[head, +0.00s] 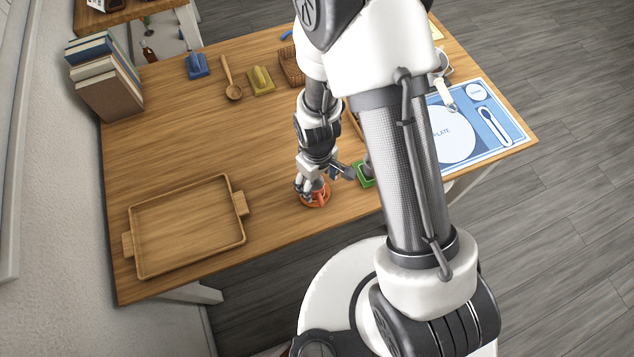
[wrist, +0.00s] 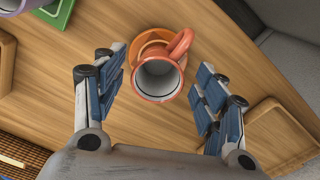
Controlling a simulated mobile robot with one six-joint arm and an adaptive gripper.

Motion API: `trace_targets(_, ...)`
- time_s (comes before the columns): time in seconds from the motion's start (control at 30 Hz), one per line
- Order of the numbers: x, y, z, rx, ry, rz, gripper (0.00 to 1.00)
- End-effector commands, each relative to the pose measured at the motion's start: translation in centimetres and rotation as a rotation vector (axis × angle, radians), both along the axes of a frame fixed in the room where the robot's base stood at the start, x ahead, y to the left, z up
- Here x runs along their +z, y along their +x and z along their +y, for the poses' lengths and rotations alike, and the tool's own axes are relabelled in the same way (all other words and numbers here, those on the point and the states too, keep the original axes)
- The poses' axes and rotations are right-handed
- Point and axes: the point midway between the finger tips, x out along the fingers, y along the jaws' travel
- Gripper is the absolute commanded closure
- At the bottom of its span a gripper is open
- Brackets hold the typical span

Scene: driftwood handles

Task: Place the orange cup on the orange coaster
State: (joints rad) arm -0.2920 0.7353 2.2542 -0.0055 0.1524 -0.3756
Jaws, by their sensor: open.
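The orange cup (wrist: 146,88) stands upright on the orange coaster (wrist: 150,36) in the wrist view, its handle pointing up and right. In the head view the cup (head: 320,195) also appears on the coaster (head: 316,205), near the table's front edge, partly covered by my gripper. My gripper (wrist: 160,68) is open, with one finger on each side of the cup and visible gaps between the fingers and the cup. In the head view my gripper (head: 312,184) is down at the cup.
A wooden tray (head: 135,226) lies to the left. A green square (head: 365,181) is close on the right, partly behind my arm. A placemat with a plate outline (head: 460,153) is at the far right. A wooden spoon (head: 229,79) and books (head: 108,93) are farther back. The table's middle left is clear.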

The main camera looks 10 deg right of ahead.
Motion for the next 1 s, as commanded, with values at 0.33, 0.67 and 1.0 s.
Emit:
trace_targets(0.33,7.2,0.1,0.0,0.0,0.0,-0.002,0.35)
trace_targets(0.67,8.7,0.1,0.0,-0.004,0.001,-0.003,0.35)
trace_targets(1.0,21.1,0.3,-3.3,-0.207,0.042,-0.133,0.35)
